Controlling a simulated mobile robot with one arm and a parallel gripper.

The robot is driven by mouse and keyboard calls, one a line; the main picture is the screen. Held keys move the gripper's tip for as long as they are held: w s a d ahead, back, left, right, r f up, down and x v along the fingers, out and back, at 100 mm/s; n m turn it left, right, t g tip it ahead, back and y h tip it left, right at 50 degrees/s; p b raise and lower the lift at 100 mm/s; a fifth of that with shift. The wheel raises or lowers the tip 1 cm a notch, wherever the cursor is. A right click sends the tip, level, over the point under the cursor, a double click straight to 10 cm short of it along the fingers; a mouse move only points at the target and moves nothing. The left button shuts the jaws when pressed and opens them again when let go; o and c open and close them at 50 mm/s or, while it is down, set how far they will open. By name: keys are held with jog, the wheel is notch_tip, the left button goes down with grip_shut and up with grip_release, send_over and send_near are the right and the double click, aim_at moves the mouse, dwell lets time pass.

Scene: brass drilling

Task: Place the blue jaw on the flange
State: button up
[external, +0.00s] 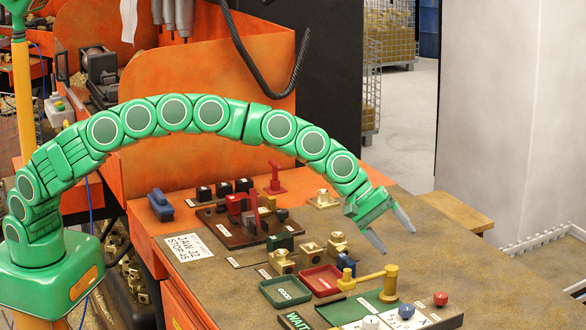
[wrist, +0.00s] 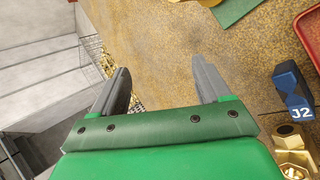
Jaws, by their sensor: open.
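The blue jaw (wrist: 289,88), marked J2, stands at the right of the wrist view, just beside a brass fitting (wrist: 292,150). My gripper (external: 392,236) is open and empty above the right part of the bench. Its two grey fingers (wrist: 160,85) point over bare bench top in the wrist view, with the jaw to their right. Several brass pieces (external: 281,261) stand on the bench; I cannot tell which part is the flange.
A red tray (external: 340,284) and a green tray (external: 263,290) lie near the jaw. A dark red fixture board (external: 222,234) holds red and black parts. A blue block (external: 160,205) sits at the back left. A brass-yellow hammer (external: 365,279) and buttons are at the front.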

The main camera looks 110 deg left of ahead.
jog(key=n+t, duration=0.1)
jog(key=n, duration=0.2)
jog(key=n+t+y, duration=0.2)
jog(key=n+y, duration=0.5)
jog(key=n, duration=0.9)
send_over(343, 262)
jog(key=w+d, duration=0.3)
jog(key=w, duration=0.1)
notch_tip(343, 262, down, 4)
jog(key=shift+s+a+r, duration=0.1)
jog(key=shift+s, duration=0.05)
jog(key=s+d+n+y, duration=0.1)
jog(key=s+n, duration=0.1)
jog(key=s, duration=0.1)
jog(key=s+d+f+n+g+y, duration=0.1)
jog(key=s+n, duration=0.1)
jog(key=s, duration=0.1)
jog(key=s+d+f+n+g+y, duration=0.1)
jog(key=s+n, duration=0.1)
jog(key=s, duration=0.1)
jog(key=shift+s+n, duration=0.25)
jog(key=shift+n, duration=0.05)
jog(key=shift+w+a+f, duration=0.3)
jog(key=shift+w+a, duration=0.1)
jog(key=shift+a, duration=0.15)
jog(key=shift+f+x, duration=0.1)
jog(key=shift+x, duration=1.45)
jog(key=shift+f+x, duration=0.15)
jog(key=shift+x, duration=1.45)
jog(key=shift+s, duration=0.1)
